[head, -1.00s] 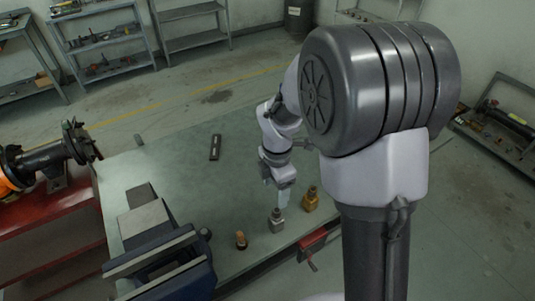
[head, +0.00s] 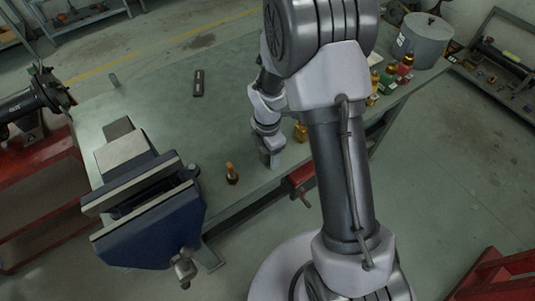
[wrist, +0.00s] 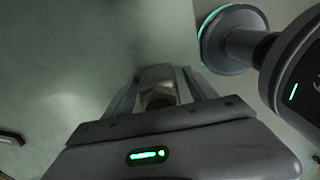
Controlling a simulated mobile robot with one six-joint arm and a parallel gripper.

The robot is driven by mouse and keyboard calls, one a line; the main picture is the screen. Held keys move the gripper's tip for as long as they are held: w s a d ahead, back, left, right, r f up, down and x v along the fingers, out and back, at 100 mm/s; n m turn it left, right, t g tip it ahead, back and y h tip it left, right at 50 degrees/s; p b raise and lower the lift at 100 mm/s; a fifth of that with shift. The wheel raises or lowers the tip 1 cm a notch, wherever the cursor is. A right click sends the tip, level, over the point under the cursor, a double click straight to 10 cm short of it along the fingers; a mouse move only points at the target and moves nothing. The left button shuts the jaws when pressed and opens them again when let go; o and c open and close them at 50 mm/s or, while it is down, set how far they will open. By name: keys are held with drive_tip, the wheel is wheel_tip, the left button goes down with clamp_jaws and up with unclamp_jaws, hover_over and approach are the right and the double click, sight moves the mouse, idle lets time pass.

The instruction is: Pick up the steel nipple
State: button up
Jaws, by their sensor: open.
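The steel nipple (wrist: 158,80) is a small grey metal piece that shows between the two fingers of my gripper (wrist: 160,90) in the wrist view. The fingers stand open on either side of it. I cannot tell whether either finger touches it. In the head view my gripper (head: 270,157) points down at the workbench near its front edge, and it largely hides the nipple there.
A brass fitting (head: 301,133) stands close to the right of my gripper. A brown-topped fitting (head: 232,174) stands to the left. A blue vise (head: 150,225) is further left. A dark bar (head: 198,83) lies on the bench (head: 160,95). Bottles (head: 388,78) stand at right.

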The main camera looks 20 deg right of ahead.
drive_tip(key=shift+r, duration=0.15)
clamp_jaws()
drive_tip(key=shift+r, duration=0.1)
